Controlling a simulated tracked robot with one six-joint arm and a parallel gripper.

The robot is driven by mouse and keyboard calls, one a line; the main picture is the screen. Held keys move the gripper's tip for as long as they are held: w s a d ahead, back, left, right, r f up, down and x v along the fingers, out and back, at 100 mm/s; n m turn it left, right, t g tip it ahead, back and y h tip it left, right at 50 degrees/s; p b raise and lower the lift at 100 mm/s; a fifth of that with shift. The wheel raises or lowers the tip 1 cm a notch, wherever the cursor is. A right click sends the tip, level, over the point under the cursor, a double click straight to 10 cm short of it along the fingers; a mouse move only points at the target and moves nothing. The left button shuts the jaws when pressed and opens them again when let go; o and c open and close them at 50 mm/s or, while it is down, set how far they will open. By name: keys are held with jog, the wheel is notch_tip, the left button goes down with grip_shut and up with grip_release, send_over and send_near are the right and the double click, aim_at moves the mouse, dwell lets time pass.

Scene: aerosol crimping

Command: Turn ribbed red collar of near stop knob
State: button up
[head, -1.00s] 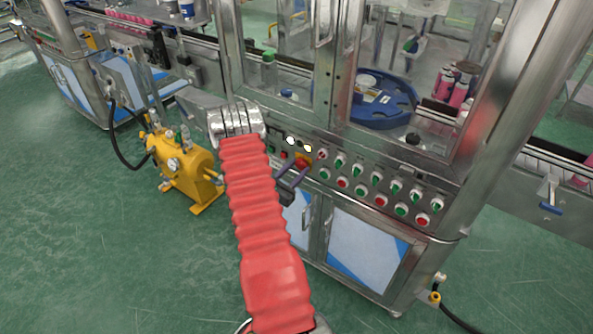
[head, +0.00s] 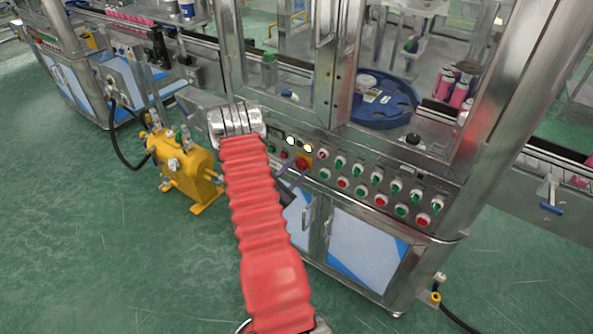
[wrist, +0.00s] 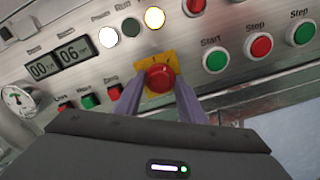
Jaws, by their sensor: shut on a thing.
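The near stop knob (wrist: 158,77) is a round red button with a red collar on a yellow square plate (wrist: 171,60), near the middle of the wrist view. In the head view the knob (head: 303,162) sits at the left of the button rows. My gripper (wrist: 160,86) has two purple fingers, one on each side of the knob, shut on its red collar. The ribs are too small to make out. In the head view my gripper (head: 292,180) is partly hidden behind my red-sleeved arm.
Green and red push buttons (wrist: 216,60) stand right of the knob. White and yellow lamps (wrist: 154,18) and a digital display (wrist: 58,62) are above and left. Small buttons (wrist: 88,101) lie close to the left finger. A yellow tank (head: 185,168) stands on the floor at left.

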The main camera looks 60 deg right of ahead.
jog(key=o, duration=1)
jog(key=shift+o, duration=0.2)
